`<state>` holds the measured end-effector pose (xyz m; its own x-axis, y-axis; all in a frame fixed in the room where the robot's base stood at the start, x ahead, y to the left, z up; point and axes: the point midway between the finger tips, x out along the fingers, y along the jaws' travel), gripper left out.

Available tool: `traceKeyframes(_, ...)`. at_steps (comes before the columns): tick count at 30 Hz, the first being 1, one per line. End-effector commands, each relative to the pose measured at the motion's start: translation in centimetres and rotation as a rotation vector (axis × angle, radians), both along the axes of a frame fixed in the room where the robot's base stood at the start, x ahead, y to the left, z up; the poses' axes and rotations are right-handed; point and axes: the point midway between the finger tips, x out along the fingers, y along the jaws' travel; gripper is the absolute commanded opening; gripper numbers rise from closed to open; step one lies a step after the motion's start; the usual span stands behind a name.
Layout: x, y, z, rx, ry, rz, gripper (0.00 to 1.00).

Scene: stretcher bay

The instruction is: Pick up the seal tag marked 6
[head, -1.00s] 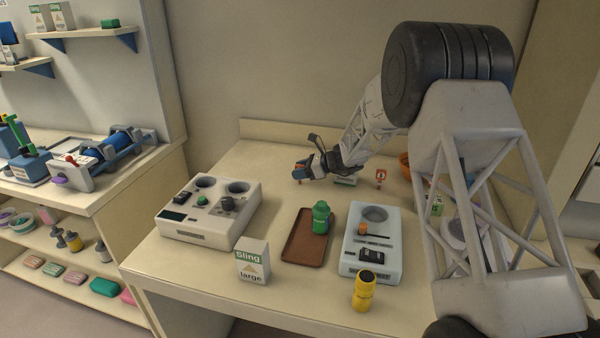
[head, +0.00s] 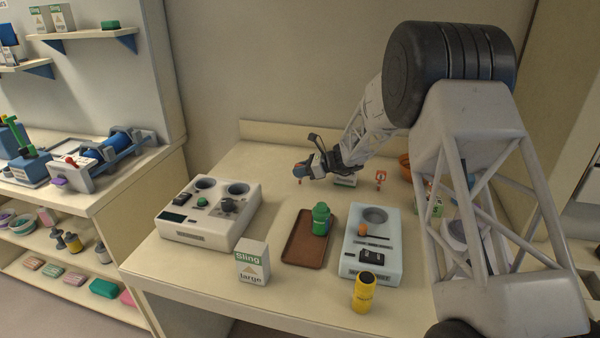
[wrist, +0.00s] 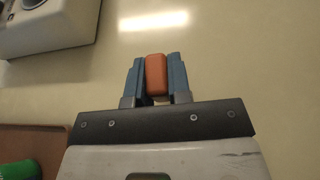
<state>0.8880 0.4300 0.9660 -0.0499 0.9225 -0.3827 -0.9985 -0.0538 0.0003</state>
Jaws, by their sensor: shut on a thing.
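My gripper (head: 301,170) is above the back middle of the bench, its blue fingers shut. In the wrist view, the fingers (wrist: 156,78) are closed on the sides of an orange piece (wrist: 156,74), probably a seal tag seen from above; no number on it can be read. In the head view a small orange-red bit shows under the fingertips. A red and white tag (head: 381,177) stands to the right of the gripper; its mark is too small to read.
A white console (head: 209,222) stands at left and a pale blue device (head: 370,258) at right. Between them is a brown tray (head: 296,240) with a green bottle (head: 320,218). A Sling box (head: 252,262) and a yellow bottle (head: 364,292) stand near the front edge. Bench around the gripper's left is clear.

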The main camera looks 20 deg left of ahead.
Motion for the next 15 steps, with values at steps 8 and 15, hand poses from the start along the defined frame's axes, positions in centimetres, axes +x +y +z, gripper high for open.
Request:
traceKeyframes(8, 0.0, 0.0, 3.4, 0.001, -0.003, 0.0, 0.0)
traceKeyframes(15, 0.0, 0.0, 7.0, 0.001, -0.003, 0.0, 0.0)
